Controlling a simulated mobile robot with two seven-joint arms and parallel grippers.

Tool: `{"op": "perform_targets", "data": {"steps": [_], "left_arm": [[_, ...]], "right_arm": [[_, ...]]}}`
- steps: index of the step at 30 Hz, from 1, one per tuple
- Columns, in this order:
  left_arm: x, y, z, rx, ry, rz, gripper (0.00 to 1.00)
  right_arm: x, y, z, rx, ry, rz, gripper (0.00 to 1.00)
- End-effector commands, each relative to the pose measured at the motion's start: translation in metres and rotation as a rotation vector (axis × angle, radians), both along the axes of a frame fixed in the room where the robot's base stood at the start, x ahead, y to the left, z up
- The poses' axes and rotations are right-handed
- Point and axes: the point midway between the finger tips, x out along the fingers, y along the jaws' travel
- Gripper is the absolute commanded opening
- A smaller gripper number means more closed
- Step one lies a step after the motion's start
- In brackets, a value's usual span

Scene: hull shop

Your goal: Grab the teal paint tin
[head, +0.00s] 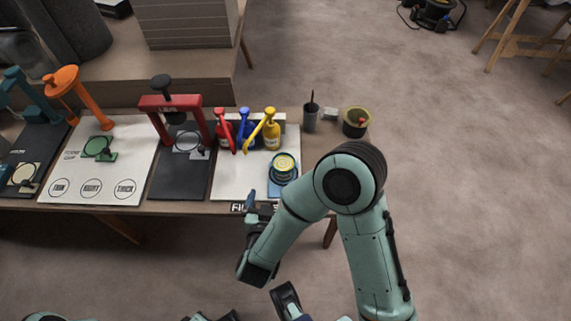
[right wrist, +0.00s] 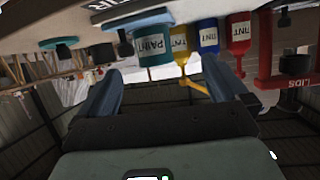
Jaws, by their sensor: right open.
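The teal paint tin (head: 284,163) stands on a blue square at the right end of the white board in the head view, with yellow showing on its top. In the right wrist view the tin (right wrist: 153,45) appears upside down with a "PAINT" label, ahead of and between the two fingers. My right gripper (right wrist: 160,82) is open and empty. In the head view it (head: 254,207) is at the table's front edge, just short of the tin and to its left, partly hidden by my arm. Dark parts at the bottom edge may be my left gripper; its jaws cannot be made out.
Red, blue and yellow bottles (head: 246,134) stand close behind the tin. A red press (head: 170,103) is farther left. A dark cup (head: 310,118) and a yellow-rimmed pot (head: 355,122) stand to the back right. The table (head: 325,150) is bare just right of the tin.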

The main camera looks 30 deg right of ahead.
Motion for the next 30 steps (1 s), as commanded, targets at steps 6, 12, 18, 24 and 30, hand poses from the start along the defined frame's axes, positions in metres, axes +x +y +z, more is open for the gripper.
{"op": "perform_targets", "data": {"steps": [6,12,18,24,30], "left_arm": [[0.013,0.006,-0.016,0.016,-0.032,0.013,0.00],[0.015,0.011,-0.027,0.025,-0.033,0.022,0.00],[0.004,0.013,-0.037,0.023,0.005,0.022,0.00],[-0.005,0.014,-0.046,0.023,0.034,0.024,0.00],[-0.026,0.017,-0.064,0.019,0.104,0.027,0.00]], "right_arm": [[0.002,-0.011,0.012,-0.065,-0.043,-0.067,1.00],[0.029,-0.038,0.001,-0.067,-0.044,-0.071,1.00],[0.048,-0.054,-0.007,-0.065,-0.042,-0.065,1.00],[0.059,-0.064,-0.012,-0.065,-0.043,-0.067,1.00],[0.080,-0.084,-0.020,-0.064,-0.043,-0.067,1.00]]}}
